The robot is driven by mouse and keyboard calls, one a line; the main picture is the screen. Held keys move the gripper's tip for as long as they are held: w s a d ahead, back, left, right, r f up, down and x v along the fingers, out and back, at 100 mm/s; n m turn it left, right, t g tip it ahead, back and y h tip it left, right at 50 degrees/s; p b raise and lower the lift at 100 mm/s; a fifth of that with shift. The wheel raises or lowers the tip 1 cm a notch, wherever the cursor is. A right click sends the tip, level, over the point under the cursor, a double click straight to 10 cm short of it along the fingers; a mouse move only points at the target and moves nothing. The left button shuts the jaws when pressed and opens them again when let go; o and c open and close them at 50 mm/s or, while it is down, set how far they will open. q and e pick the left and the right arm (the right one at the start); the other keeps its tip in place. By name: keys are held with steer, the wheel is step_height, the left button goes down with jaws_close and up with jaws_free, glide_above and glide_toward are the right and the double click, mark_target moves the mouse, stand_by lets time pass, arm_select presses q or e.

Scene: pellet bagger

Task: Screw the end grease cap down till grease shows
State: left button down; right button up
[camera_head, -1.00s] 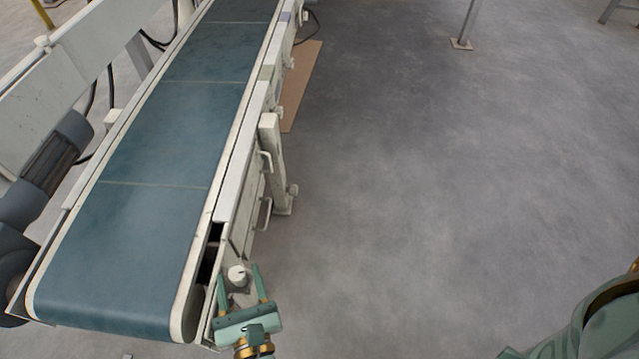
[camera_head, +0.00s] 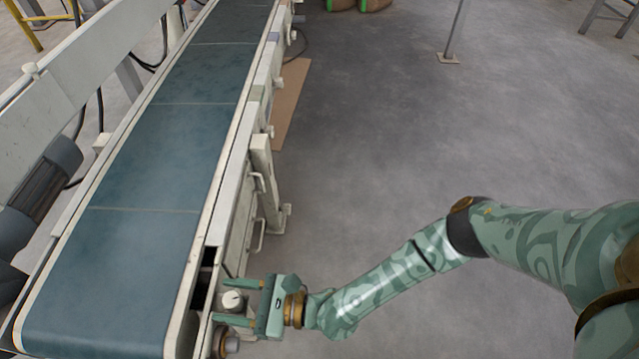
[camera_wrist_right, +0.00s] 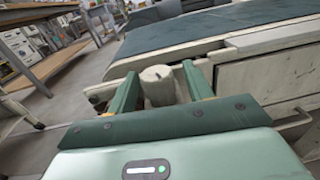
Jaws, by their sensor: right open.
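The end grease cap (camera_head: 232,300) is a small off-white round cap on the side of the conveyor's near end. In the right wrist view the cap (camera_wrist_right: 157,86) stands between the fingers, with a dark mark on its top. My right gripper (camera_head: 233,302) is open, its two fingers reaching left on either side of the cap. I cannot tell whether either finger touches it. No grease is visible around the cap. My left gripper is not in view.
The conveyor's blue-green belt (camera_head: 150,235) fills the left, with a motor (camera_head: 40,180) beyond it. Handles (camera_head: 258,235) stick out from its side frame. A brown board (camera_head: 291,100) lies on the floor. A shelf bench (camera_wrist_right: 50,65) shows in the wrist view.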

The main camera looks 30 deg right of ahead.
steer(key=shift+w+n+g+y, duration=0.1)
steer(key=shift+n+g+y, duration=0.55)
steer(key=shift+g, duration=0.25)
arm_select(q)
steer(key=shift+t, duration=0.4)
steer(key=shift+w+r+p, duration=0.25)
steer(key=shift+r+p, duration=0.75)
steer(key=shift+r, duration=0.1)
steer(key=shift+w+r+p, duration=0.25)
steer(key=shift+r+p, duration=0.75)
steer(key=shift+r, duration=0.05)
arm_select(e)
steer(key=v, duration=1.6)
steer(key=shift+s, duration=0.3)
steer(key=shift+d, duration=0.1)
